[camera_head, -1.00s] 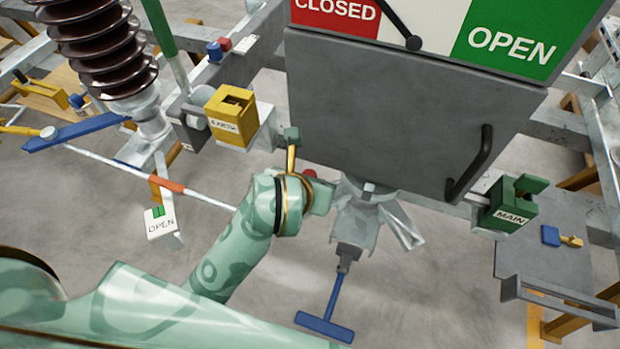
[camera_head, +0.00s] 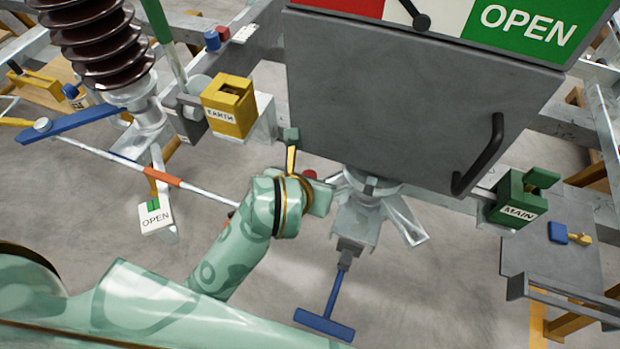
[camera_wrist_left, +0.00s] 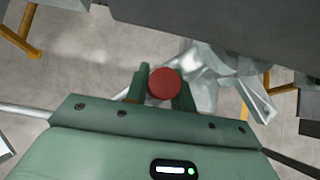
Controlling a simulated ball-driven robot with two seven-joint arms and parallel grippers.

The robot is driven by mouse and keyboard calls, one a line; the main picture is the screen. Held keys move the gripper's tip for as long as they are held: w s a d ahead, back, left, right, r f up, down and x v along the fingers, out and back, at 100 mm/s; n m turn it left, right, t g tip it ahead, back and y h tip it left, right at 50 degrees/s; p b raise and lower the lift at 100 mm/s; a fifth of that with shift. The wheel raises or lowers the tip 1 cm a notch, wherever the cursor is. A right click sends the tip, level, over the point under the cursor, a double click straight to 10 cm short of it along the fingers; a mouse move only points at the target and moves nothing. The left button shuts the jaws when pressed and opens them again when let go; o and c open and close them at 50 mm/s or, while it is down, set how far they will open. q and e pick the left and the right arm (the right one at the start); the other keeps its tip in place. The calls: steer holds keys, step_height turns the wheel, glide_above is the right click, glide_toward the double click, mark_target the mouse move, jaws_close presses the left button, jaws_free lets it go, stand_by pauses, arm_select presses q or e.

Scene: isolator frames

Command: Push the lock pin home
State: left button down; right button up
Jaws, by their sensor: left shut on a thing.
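The lock pin's round red knob (camera_wrist_left: 164,83) sits between the fingers of my left gripper (camera_wrist_left: 163,92) in the left wrist view. The fingers are shut on it, one on each side. In the head view a small part of the red knob (camera_head: 310,174) shows beside my left gripper (camera_head: 307,184), below the grey cabinet (camera_head: 400,100). The pin's shaft and its hole are hidden, so I cannot tell how deep the pin sits. My right gripper is not in view.
A yellow EARTH box (camera_head: 230,105) stands left of the cabinet and a green MAIN box (camera_head: 522,200) right of it. A blue T-handle (camera_head: 324,321) hangs below a metal bracket (camera_head: 358,222).

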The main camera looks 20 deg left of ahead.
arm_select(q)
steer(key=shift+f, duration=0.2)
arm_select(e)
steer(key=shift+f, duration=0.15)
arm_select(q)
steer(key=c, duration=1.1)
jaws_free()
steer(key=shift+r, duration=0.1)
steer(key=p+v, duration=0.8)
steer(key=v, duration=0.4)
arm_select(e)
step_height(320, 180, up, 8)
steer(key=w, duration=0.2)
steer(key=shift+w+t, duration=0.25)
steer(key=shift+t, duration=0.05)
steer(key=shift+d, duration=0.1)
